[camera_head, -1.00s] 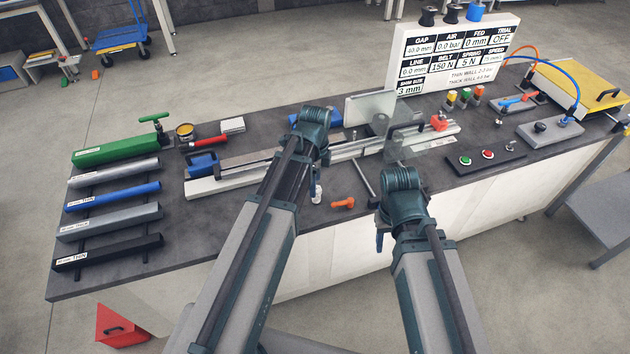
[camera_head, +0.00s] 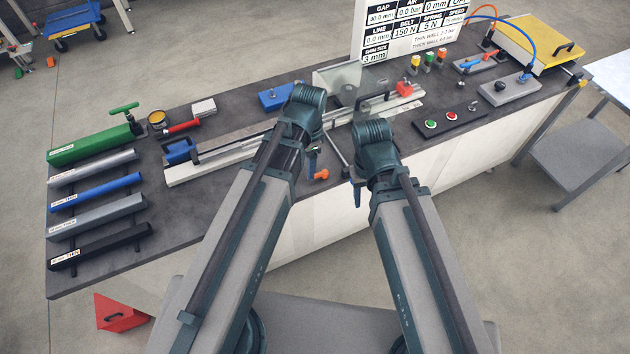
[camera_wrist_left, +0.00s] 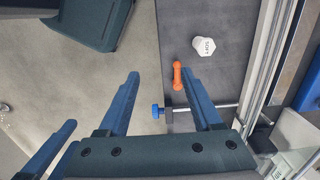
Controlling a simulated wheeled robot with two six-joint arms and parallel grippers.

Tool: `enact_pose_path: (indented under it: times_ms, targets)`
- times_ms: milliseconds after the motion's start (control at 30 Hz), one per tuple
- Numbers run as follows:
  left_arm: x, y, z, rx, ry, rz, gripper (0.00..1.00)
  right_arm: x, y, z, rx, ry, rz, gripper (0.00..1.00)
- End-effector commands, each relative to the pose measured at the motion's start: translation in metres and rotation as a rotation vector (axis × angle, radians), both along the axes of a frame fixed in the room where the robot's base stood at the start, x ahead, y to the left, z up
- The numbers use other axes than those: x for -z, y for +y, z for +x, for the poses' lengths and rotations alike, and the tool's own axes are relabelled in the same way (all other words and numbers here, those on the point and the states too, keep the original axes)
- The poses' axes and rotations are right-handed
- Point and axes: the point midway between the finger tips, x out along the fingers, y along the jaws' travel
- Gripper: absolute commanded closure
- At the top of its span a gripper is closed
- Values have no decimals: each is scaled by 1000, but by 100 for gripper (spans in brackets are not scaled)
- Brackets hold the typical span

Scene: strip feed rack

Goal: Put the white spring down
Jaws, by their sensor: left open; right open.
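The white spring piece (camera_wrist_left: 203,46), lettered "SOFT", stands on the dark bench top in the left wrist view, beside a small orange part (camera_wrist_left: 178,75). My left gripper (camera_wrist_left: 160,76) is open, with its two blue fingers apart and nothing between them. The white piece is beyond the fingertips, apart from them. In the head view my left wrist hides it, and a blue left fingertip (camera_head: 313,158) shows beside the orange part (camera_head: 321,175). My right gripper (camera_head: 357,192) is open at the bench's front edge, its fingers mostly hidden by its wrist.
A long rail fixture (camera_head: 215,163) with a blue block (camera_head: 180,152) runs along the bench. Several coloured bars lie on a rack at the left, including a green one (camera_head: 90,145). A button box (camera_head: 450,122) stands right of my right arm.

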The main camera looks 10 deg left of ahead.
Motion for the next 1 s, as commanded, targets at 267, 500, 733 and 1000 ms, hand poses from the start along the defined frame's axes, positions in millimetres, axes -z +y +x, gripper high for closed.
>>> enact_pose_path:
  times_ms: [267, 500, 733, 1000]
  targets:
    - [-1, -40, -66, -478, -29, 57, 34, 0, 0, 0, 0, 0, 0, 50]
    - [-1, -48, -82, -639, -45, 76, 34, 0, 0, 0, 0, 0, 0, 50]
    - [-1, -48, -81, -647, -45, 76, 34, 0, 0, 0, 0, 0, 0, 50]
    - [8, -48, -81, -646, -46, 75, 34, 9, 0, 0, 0, 0, 0, 50]
